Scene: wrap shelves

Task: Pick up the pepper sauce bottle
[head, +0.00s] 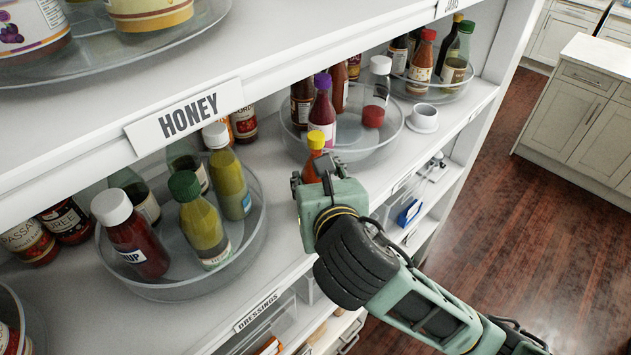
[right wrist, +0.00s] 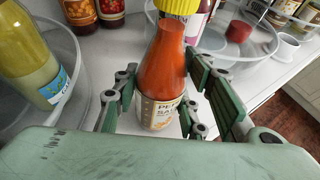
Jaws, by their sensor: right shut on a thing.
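The pepper sauce bottle has an orange-red body, a yellow cap and a pale label. In the right wrist view the bottle (right wrist: 162,80) stands between the fingers of my right gripper (right wrist: 163,103), which is shut on it. In the head view the bottle's cap and neck (head: 314,146) show above my right gripper (head: 322,180); the gripper hides the rest. The bottle is at the front part of the middle shelf, between two clear turntables. I cannot tell whether its base touches the shelf. My left gripper is not in view.
A clear turntable (head: 150,289) with sauce and dressing bottles is to the left. Another turntable (head: 352,153) with bottles is behind the gripper. A white cup (head: 424,117) on a saucer stands to the right. The shelf above, labelled HONEY (head: 188,115), overhangs the back.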

